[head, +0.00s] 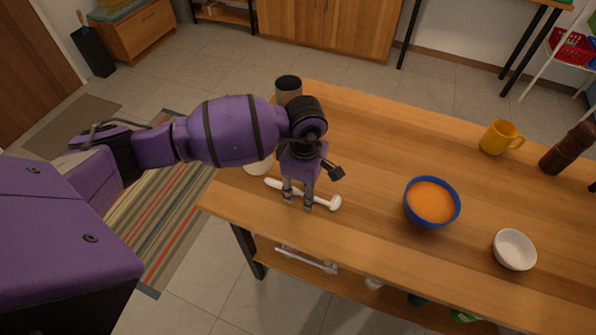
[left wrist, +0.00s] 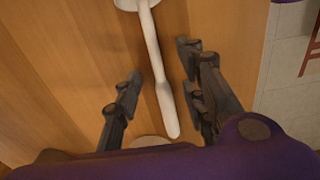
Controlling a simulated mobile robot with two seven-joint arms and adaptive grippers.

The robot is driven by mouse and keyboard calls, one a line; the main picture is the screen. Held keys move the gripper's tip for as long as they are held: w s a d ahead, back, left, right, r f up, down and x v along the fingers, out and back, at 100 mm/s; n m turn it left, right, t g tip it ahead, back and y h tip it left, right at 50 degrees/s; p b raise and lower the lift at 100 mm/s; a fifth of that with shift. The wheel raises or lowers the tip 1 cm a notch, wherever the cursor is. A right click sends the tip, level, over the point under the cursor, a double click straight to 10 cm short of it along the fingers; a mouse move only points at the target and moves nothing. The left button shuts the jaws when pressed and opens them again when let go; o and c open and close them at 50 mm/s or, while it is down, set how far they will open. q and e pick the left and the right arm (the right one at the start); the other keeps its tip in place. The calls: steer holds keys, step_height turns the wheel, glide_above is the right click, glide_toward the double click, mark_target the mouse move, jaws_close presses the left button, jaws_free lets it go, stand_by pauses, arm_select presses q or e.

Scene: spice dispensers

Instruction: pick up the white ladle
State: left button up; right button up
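The white ladle (head: 325,201) lies on the wooden table near its front left edge, its bowl end to the right. My left gripper (head: 298,204) points down over its handle and hides part of it. In the left wrist view, the ladle's handle (left wrist: 155,52) runs between the spread fingers of the left gripper (left wrist: 160,66), with space on both sides. The bowl end is cut off at the top of that view. The left gripper is open and holds nothing. My right gripper is not in view.
On the table (head: 375,160) stand a blue bowl with orange contents (head: 432,202), a small white bowl (head: 514,250), a yellow mug (head: 499,137) and a brown mill (head: 567,148). A dark-lidded container (head: 288,90) stands behind my left wrist. A white object (head: 258,167) is partly hidden beside it.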

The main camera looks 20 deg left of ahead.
arm_select(q)
jaws_close()
stand_by(0.3)
